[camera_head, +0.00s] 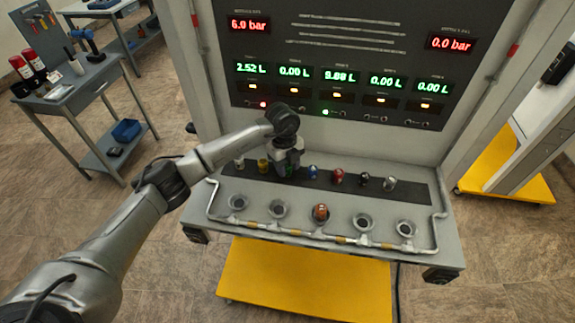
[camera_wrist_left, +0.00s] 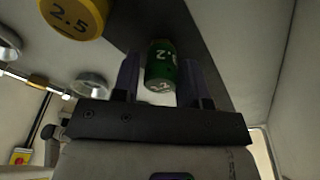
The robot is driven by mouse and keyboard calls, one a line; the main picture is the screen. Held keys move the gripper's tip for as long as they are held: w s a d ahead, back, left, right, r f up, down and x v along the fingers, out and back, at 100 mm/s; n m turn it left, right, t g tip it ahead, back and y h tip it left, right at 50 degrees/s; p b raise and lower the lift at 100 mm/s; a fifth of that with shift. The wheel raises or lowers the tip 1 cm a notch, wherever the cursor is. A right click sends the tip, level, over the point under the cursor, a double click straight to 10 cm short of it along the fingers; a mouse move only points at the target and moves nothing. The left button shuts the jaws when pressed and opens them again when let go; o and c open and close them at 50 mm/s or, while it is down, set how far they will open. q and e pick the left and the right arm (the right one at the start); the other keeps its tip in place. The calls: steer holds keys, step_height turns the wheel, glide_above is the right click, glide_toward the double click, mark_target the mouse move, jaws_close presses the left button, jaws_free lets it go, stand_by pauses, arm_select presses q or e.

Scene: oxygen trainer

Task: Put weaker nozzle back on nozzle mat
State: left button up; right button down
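My left gripper (camera_head: 288,168) points down over the dark nozzle mat (camera_head: 330,184) on the bench. In the left wrist view its two fingers (camera_wrist_left: 160,78) stand apart, one on each side of a green nozzle (camera_wrist_left: 160,66). A thin gap shows beside the left finger; contact on the other side is unclear. In the head view the gripper mostly hides this nozzle. A yellow nozzle (camera_head: 262,165) marked 2.5 stands on the mat to its left and shows large in the wrist view (camera_wrist_left: 72,16). An orange nozzle (camera_head: 320,211) sits in the middle socket. My right gripper is out of view.
Blue (camera_head: 312,172), red (camera_head: 337,176), black (camera_head: 363,179) and silver (camera_head: 389,184) nozzles stand on the mat to the right, and a pale nozzle (camera_head: 239,163) at its left end. Empty sockets and a pipe rail (camera_head: 300,236) run in front. The display panel (camera_head: 345,65) rises behind.

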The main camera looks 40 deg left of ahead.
arm_select(q)
steer(key=shift+o, duration=1.4)
steer(key=shift+r, duration=0.1)
step_height(320, 180, up, 12)
steer(key=a, duration=0.1)
steer(key=shift+w+a+p, duration=0.25)
steer(key=shift+a+p, duration=0.05)
steer(key=shift+a, duration=0.05)
